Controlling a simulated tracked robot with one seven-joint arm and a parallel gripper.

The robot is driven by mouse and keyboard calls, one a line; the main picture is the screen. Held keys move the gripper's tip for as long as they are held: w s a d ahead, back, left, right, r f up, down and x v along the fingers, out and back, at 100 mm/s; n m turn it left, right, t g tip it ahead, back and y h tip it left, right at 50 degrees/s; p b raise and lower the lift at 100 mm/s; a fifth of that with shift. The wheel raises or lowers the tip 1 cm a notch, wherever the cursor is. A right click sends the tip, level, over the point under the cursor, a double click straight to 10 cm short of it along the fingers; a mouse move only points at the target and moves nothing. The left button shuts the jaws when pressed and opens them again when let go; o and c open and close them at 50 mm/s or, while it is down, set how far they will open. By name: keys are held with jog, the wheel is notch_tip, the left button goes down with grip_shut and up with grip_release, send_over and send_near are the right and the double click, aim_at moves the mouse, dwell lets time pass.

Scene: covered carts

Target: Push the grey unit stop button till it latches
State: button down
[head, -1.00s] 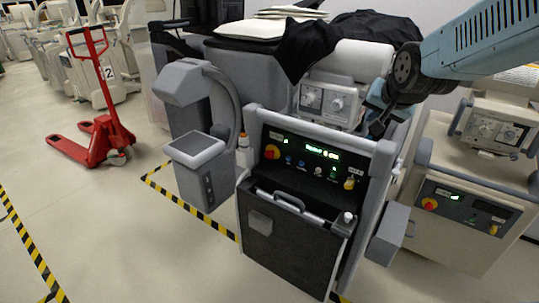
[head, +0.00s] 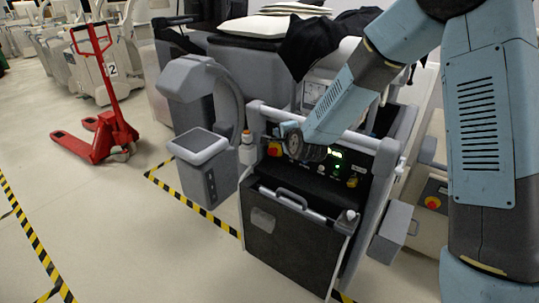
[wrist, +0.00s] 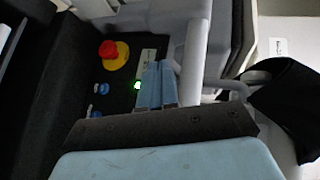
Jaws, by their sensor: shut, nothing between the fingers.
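The grey unit (head: 262,226) stands in the middle of the head view, with a dark control panel on its upper front. Its stop button (head: 274,149), a red head on a yellow base, sits at the panel's left end. In the wrist view the stop button (wrist: 108,49) is plain, left of my fingertips and apart from them. My gripper (wrist: 157,66) is shut and empty, with its blue fingers beside a small pale label and a green light. In the head view my gripper (head: 284,128) is over the panel's left part, and my wrist hides the panel's middle.
Blue buttons (wrist: 104,89) lie near the stop button. A pale rail (wrist: 195,55) runs close to my fingers' right. Another cart with its own red-yellow button (head: 432,202) stands at right, partly behind my arm.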

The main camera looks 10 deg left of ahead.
aim_at(273, 151)
jog(key=s+a+f+m+t, duration=0.1)
jog(key=a+f+m, duration=0.2)
jog(key=f, duration=0.2)
jog(key=s+a+f+m+t, duration=0.1)
jog(key=s+a+f+m, duration=0.1)
jog(key=a+f+m, duration=0.1)
jog(key=s+a+f+m+t, duration=0.1)
jog(key=a+f+m, duration=0.2)
jog(key=f, duration=0.3)
jog(key=shift+s+a+f+m+t+h, duration=0.15)
jog(key=shift+f+m+t+h, duration=0.25)
jog(key=shift+m, duration=0.4)
jog(key=shift+w+d, duration=0.55)
jog(key=shift+w, duration=0.8)
jog(key=shift+w+d, duration=0.6)
jog(key=shift+w, duration=0.75)
jog(key=shift+w+d, duration=0.55)
jog(key=shift+w, duration=0.8)
jog(key=shift+w, duration=0.1)
jog(key=shift+w+d+r, duration=0.1)
jog(key=shift+w+d, duration=0.05)
jog(key=shift+w, duration=0.1)
jog(key=shift+w+d, duration=0.2)
jog(key=shift+w, duration=0.2)
jog(key=shift+s+a, duration=0.35)
jog(key=shift+s, duration=0.5)
